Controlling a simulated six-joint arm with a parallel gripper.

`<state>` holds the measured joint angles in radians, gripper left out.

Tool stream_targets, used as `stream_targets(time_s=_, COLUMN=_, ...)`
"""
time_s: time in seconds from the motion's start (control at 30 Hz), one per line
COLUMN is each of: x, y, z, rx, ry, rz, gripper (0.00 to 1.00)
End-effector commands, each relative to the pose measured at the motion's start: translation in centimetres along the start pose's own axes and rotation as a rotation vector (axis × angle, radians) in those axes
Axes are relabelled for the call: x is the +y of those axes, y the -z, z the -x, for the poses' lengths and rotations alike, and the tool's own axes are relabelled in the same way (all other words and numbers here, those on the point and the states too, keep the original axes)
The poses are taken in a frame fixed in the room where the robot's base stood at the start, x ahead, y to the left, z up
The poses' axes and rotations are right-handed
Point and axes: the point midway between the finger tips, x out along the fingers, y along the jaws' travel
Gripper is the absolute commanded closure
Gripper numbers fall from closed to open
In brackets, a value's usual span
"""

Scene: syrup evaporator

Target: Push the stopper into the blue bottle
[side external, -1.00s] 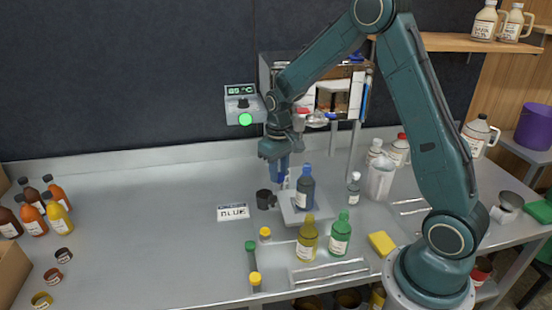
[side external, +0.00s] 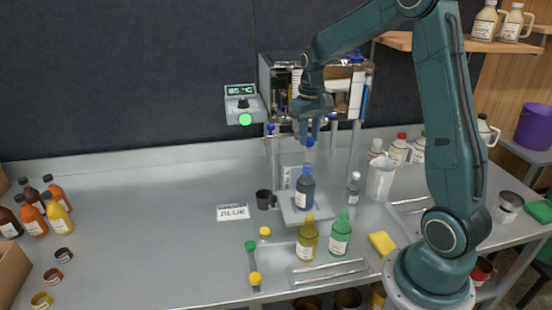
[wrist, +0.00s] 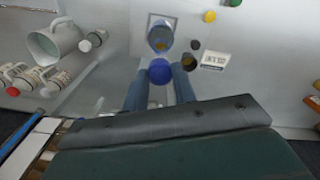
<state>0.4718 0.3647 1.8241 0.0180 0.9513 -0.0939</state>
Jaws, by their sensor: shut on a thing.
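The blue bottle (side external: 305,190) stands upright on a pale square platform (side external: 322,213), with a white label on its front. In the wrist view the bottle (wrist: 160,37) is seen from above, just beyond the fingertips. My gripper (side external: 312,135) points down, shut on a blue stopper (side external: 311,143). In the wrist view the round stopper (wrist: 160,71) sits between the two blue fingers. The stopper hangs above the bottle's neck, with a clear gap between them. Its exact alignment with the mouth is hard to tell.
A yellow bottle (side external: 307,240) and a green bottle (side external: 340,235) stand in front of the platform. A small grey bottle (side external: 353,188) is to its right, a black cup (side external: 264,200) to its left. A BLUE card (side external: 233,212) lies further left. The left-centre bench is clear.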

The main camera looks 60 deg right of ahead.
Motion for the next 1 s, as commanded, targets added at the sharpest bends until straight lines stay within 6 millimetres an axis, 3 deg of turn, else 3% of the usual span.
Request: stream_targets(time_s=1.0, x=-0.1, y=0.0, z=-5.0, rx=0.0, ry=0.0, rz=0.001, gripper=0.84)
